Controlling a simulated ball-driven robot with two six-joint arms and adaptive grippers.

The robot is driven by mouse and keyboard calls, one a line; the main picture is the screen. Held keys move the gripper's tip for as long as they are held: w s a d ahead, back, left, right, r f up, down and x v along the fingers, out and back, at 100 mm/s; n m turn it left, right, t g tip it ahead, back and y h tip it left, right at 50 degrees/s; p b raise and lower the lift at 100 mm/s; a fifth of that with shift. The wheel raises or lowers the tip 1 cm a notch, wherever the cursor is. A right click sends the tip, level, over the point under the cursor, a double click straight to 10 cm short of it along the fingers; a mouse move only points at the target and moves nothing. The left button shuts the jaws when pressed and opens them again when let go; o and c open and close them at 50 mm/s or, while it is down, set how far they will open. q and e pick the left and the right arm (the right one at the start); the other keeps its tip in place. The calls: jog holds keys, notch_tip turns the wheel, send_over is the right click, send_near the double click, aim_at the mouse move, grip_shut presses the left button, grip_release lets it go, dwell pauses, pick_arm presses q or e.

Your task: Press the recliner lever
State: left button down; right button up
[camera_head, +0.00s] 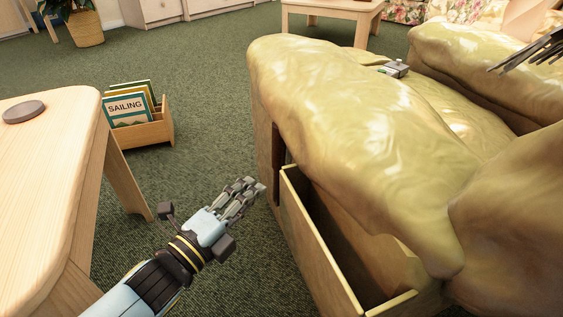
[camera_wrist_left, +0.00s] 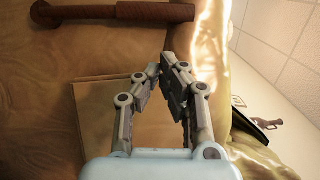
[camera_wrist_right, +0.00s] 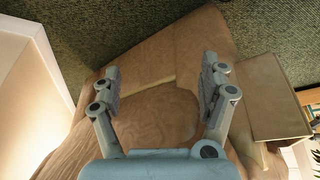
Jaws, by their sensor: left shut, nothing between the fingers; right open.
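The recliner (camera_head: 350,110) is covered in shiny yellow-green upholstery and fills the right half of the head view. A dark brown bar (camera_head: 277,150) on its near side looks like the lever. In the left wrist view the lever (camera_wrist_left: 115,12) is a brown bar with a thicker rounded end, across the top left. My left gripper (camera_head: 252,187) is shut and empty beside the recliner's side, apart from the lever. It also shows in the left wrist view (camera_wrist_left: 168,75), below the lever. My right gripper (camera_wrist_right: 160,82) is open and empty in the right wrist view, over a brown surface.
An open-topped compartment (camera_head: 296,212) projects from the recliner's side. A small grey object (camera_head: 393,68) lies on the upholstery. A wooden table (camera_head: 55,150) with a dark disc stands left. A magazine rack (camera_head: 158,132) sits on the carpet. Carpet is free between table and recliner.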

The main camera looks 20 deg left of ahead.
aim_at(278, 166)
pick_arm(q)
jog(key=shift+b+x, duration=1.05)
jog(key=shift+x, duration=3.9)
pick_arm(e)
jog(key=shift+w+f+t, duration=0.25)
jog(key=shift+f+t, duration=0.2)
jog(key=shift+f, duration=0.2)
jog(key=shift+w+f+t, duration=0.25)
jog(key=shift+f+t, duration=0.15)
jog(key=shift+f, duration=0.25)
jog(key=shift+w+f+t, duration=0.25)
jog(key=shift+f+t, duration=0.2)
jog(key=shift+f, duration=0.2)
pick_arm(q)
jog(key=shift+w+a, duration=0.1)
jog(key=shift+a, duration=0.05)
pick_arm(e)
jog(key=shift+r, duration=0.1)
